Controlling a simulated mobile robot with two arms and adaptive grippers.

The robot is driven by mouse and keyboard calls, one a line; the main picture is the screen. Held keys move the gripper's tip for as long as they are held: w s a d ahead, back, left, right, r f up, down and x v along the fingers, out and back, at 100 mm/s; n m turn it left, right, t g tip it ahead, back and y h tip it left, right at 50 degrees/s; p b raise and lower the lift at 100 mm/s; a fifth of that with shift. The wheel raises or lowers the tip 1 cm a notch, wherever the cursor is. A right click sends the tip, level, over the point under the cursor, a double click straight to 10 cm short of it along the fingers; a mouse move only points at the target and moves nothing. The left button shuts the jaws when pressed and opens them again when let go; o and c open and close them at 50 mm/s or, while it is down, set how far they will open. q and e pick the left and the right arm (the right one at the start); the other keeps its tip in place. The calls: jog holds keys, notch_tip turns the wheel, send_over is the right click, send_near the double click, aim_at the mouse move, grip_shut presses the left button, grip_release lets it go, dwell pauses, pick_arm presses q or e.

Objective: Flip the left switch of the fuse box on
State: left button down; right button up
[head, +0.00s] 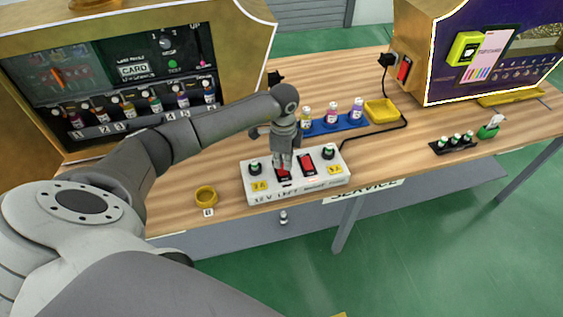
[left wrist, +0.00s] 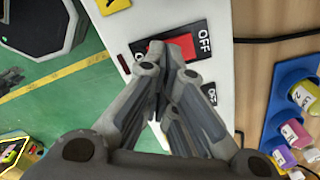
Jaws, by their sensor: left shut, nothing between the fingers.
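The white fuse box (head: 262,196) lies on the wooden table's front part, with two red rocker switches between two green-topped knobs. The right switch (head: 307,163) is clear in the head view. The left switch (head: 283,177) is partly covered by my left gripper (head: 284,163), which points down over it. In the left wrist view my left gripper (left wrist: 163,62) is shut and empty. My right gripper is out of view.
A blue tray (head: 330,129) with several bottles and a yellow dish (head: 381,111) stand behind the box. A yellow ring (head: 206,196) lies to its left. Gold vending cabinets stand at back left and right. A black cable runs from the box's right end.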

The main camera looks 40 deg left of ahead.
aim_at(284, 171)
pick_arm(q)
jog(key=shift+s+f+b, duration=0.1)
jog(key=shift+f+b, duration=0.75)
jog(key=shift+f, duration=0.45)
dwell(1.1)
jog(key=shift+r+p, duration=0.8)
jog(key=shift+p, duration=0.05)
notch_tip(284, 171, up, 6)
jog(key=p, duration=0.4)
jog(key=shift+f, duration=0.25)
jog(key=shift+d+f, duration=0.1)
